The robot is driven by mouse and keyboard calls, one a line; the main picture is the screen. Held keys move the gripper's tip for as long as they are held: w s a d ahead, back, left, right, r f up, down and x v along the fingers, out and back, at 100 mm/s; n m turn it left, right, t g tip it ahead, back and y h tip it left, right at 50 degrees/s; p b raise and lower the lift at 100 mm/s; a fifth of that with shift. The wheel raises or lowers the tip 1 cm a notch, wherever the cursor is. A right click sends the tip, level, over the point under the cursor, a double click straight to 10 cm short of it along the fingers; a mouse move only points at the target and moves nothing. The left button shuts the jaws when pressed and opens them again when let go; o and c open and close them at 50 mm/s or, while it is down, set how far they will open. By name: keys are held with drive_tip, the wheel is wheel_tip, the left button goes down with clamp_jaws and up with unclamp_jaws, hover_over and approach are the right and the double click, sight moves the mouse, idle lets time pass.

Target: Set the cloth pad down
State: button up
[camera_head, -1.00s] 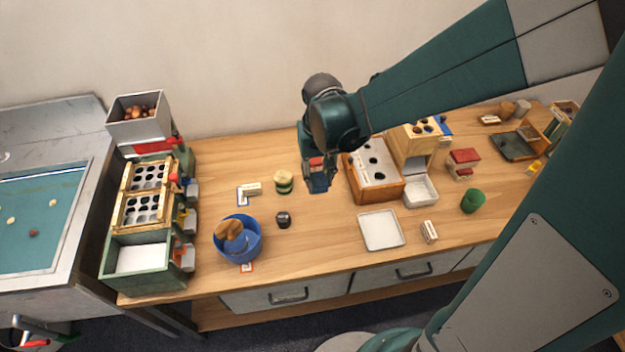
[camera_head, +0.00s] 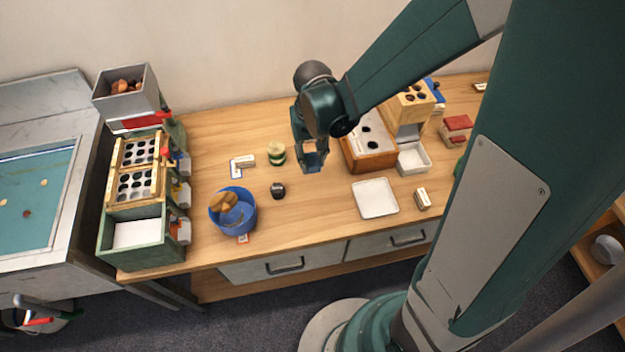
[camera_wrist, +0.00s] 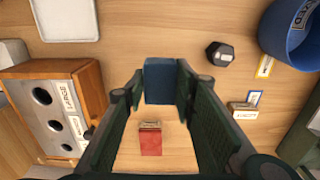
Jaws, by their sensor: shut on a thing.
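My gripper (camera_head: 313,162) hangs above the worktop, left of the wooden box with round holes. It also shows in the wrist view (camera_wrist: 160,88), where its dark fingers are shut on a blue block-shaped thing (camera_wrist: 160,80), which looks like the cloth pad. The pad sits between the fingertips, with bare wood around it. In the head view the pad (camera_head: 314,166) is a small blue patch at the fingertips. I cannot tell whether its underside touches the worktop. A red block (camera_wrist: 150,140) stands on the wood behind the pad, toward the wall.
The wooden box (camera_head: 370,155) is close on the right; a white tray (camera_head: 375,198) lies in front of it. A blue bowl (camera_head: 248,217), a dark hexagonal piece (camera_head: 278,190) and a green-and-cream round stack (camera_head: 276,154) stand left. Bare wood lies in front of the gripper.

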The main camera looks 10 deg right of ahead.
drive_tip(key=b, duration=0.2)
hover_over(312, 183)
drive_tip(key=shift+d+f, duration=0.1)
drive_tip(key=shift+f, duration=2.85)
drive_tip(key=shift+f, duration=0.1)
drive_tip(key=shift+f+b, duration=0.4)
drive_tip(key=shift+f, duration=1.35)
drive_tip(key=shift+f, duration=0.15)
drive_tip(key=o, duration=0.8)
drive_tip(key=shift+r+p, duration=1.65)
drive_tip(key=shift+r, duration=4.5)
